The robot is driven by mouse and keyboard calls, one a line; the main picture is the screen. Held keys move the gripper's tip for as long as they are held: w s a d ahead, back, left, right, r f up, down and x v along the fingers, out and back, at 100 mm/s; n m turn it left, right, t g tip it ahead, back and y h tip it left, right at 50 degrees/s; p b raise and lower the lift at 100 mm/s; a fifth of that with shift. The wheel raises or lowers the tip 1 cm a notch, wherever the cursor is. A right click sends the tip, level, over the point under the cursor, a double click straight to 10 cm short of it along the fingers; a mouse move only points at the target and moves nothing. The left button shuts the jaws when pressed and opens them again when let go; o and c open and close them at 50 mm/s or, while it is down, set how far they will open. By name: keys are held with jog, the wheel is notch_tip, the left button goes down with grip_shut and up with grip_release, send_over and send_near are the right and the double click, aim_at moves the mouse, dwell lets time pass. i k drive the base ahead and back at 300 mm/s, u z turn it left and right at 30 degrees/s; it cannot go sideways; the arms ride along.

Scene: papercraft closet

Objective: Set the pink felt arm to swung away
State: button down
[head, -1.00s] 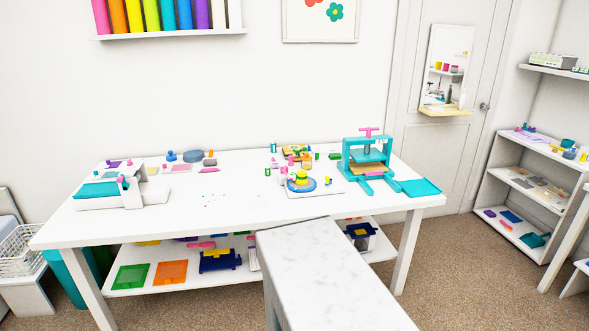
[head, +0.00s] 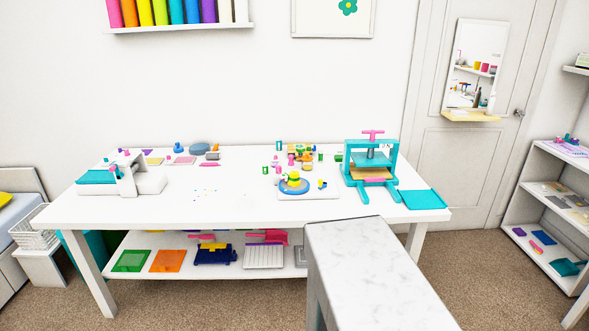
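I cannot tell for certain which piece is the pink felt arm. A small pink piece (head: 291,160) stands behind a round blue turntable-like device with a yellow top (head: 294,182) on a white board, right of the middle of the white table. Its position, swung in or away, is too small to read. Other pink parts are the T-shaped handle (head: 373,133) on top of the teal press (head: 371,160) and a small piece near the white machine with a teal bed (head: 150,184). My gripper is not in view.
A marble-topped block (head: 375,260) stands in front of the white table (head: 235,212), toward its right half. The lower shelf holds trays and tools. A teal tray (head: 424,199) lies right of the press. Carpet is clear in front of the table's left part.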

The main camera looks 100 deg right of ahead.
aim_at(279, 168)
jog(key=u, duration=0.2)
jog(key=k, duration=0.7)
jog(key=z, duration=1.65)
jog(key=i, duration=0.95)
jog(key=z, duration=0.15)
jog(key=k, duration=0.45)
jog(key=z, duration=0.05)
